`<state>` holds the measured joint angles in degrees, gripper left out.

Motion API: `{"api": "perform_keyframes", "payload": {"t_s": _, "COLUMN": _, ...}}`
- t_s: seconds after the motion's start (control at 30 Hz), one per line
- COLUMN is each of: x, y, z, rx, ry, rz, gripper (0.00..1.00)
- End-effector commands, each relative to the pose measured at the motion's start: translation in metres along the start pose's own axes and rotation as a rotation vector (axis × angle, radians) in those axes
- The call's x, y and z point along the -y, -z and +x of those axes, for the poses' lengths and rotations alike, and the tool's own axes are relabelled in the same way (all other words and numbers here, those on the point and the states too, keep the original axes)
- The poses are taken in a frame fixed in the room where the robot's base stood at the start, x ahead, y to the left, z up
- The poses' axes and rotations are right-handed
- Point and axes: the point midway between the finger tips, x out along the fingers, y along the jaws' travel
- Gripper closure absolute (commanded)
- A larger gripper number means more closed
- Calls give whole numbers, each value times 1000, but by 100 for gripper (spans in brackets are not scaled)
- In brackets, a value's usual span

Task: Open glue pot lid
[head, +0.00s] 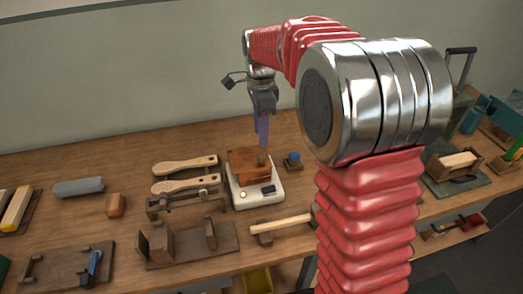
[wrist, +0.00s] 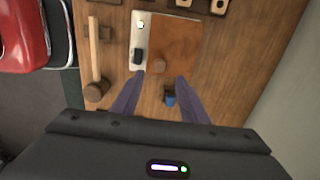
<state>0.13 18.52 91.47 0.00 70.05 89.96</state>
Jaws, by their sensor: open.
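The glue pot (head: 246,169) is a brown, box-like vessel on a white base (head: 243,199) with a dial and a dark panel. In the wrist view its flat brown lid (wrist: 178,38) lies over the pot and looks closed. A round brown knob (wrist: 158,66) stands near the lid's edge. My gripper (head: 262,143) points down above the pot, its purple fingers partly in line with the knob in the head view. In the wrist view my gripper (wrist: 161,78) is open, with the knob just ahead, between the lines of the fingertips. Nothing is held.
A small blue-topped item (head: 293,160) stands right of the pot and shows close to the right finger in the wrist view (wrist: 169,100). Wooden-handled brushes (head: 185,165) lie on a rack to the left. A mallet (head: 281,224) lies in front. Bare bench shows behind the pot.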

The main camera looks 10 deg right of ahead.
Motion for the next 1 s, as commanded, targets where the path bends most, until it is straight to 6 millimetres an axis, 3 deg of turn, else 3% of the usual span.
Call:
{"api": "perform_keyframes", "payload": {"t_s": 0.5, "x": 0, "y": 0, "z": 74, "rx": 0, "ry": -1, "rz": -1, "gripper": 60}}
{"api": "perform_keyframes", "payload": {"t_s": 0.9, "x": 0, "y": -1, "z": 82, "rx": 0, "ry": 1, "rz": -1, "gripper": 60}}
{"api": "perform_keyframes", "payload": {"t_s": 1.0, "x": 0, "y": -1, "z": 82, "rx": 0, "ry": 1, "rz": -1, "gripper": 65}}
